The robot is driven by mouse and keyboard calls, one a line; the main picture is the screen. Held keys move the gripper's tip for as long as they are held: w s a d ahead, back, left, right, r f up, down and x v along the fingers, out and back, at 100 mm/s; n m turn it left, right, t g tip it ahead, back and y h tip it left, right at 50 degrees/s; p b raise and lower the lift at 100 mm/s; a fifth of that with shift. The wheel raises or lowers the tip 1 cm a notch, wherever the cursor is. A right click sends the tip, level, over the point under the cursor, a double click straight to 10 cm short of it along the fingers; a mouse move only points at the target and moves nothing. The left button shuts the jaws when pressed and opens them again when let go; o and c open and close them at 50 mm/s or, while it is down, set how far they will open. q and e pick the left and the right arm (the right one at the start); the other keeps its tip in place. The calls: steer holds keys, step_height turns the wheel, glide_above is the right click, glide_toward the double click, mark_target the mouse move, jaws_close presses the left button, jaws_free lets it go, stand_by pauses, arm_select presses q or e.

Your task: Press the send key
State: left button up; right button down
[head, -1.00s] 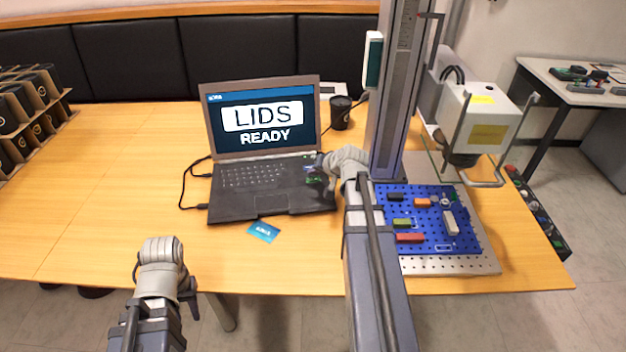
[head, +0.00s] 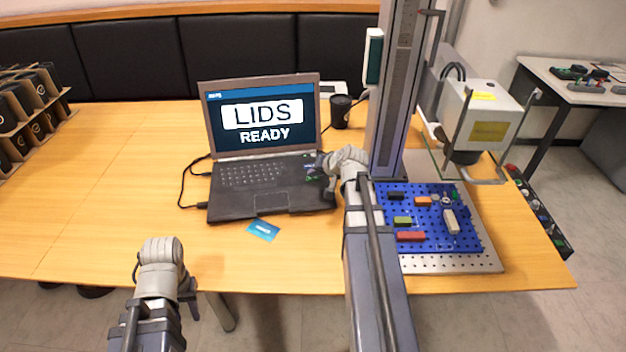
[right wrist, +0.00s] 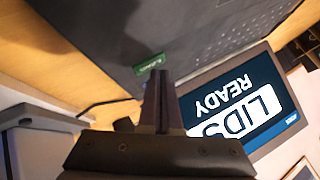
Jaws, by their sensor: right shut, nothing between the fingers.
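The black laptop (head: 225,207) stands open on the table, its screen (head: 262,119) reading "LIDS READY". A small green key with light lettering (right wrist: 150,64) is on the laptop's deck in the right wrist view; its lettering is too small to read. My right gripper (head: 329,192) is over the right edge of the laptop deck. In the right wrist view its shut, empty fingertips (right wrist: 160,76) point at the deck just beside the green key; I cannot tell whether they touch it. My left gripper (head: 160,246) is at the table's front edge, away from the laptop, fingers hidden.
A blue perforated plate (head: 465,232) with coloured blocks lies right of my right arm, under the laser marker head (head: 482,120) and its column (head: 397,90). A black cup (head: 340,112) stands behind. A blue card (head: 263,229) lies before the laptop.

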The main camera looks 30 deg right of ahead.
mark_target(315, 181)
steer(key=shift+f, duration=0.35)
stand_by(0.6)
steer(key=shift+r, duration=0.15)
steer(key=shift+r+p, duration=0.5)
steer(key=shift+r, duration=0.1)
steer(key=shift+r, duration=0.1)
step_height(315, 181, up, 5)
steer(key=p, duration=0.5)
stand_by(0.4)
stand_by(0.5)
